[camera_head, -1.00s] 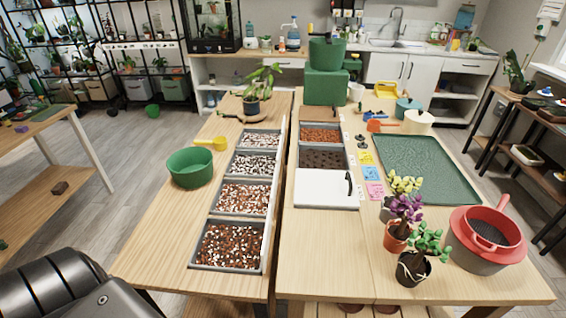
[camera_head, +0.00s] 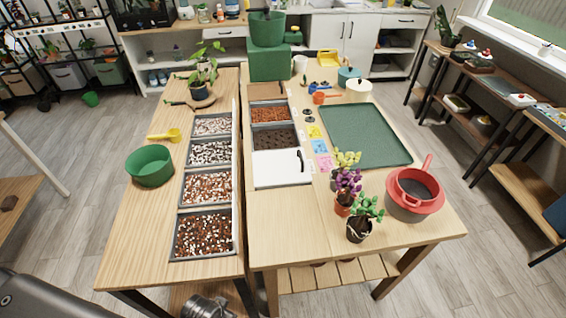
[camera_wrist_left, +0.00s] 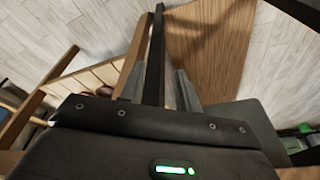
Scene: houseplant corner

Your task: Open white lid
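The white lid (camera_head: 281,168) lies flat over the nearest bin in the row on the right table. Its black handle (camera_head: 300,160) is near its right edge. The lid covers that bin, so the inside is hidden. My left gripper (camera_wrist_left: 158,80) shows in the left wrist view, with its two grey fingers apart and nothing visible held between them. It is away from the lid, which I cannot make out in that view.
Open bins of substrate (camera_head: 207,187) line the left table, beside a green bowl (camera_head: 150,167) and yellow scoop (camera_head: 165,135). Small potted plants (camera_head: 347,195), a red sieve (camera_head: 414,188) and a green tray (camera_head: 365,136) are right of the lid. The table front before the lid is clear.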

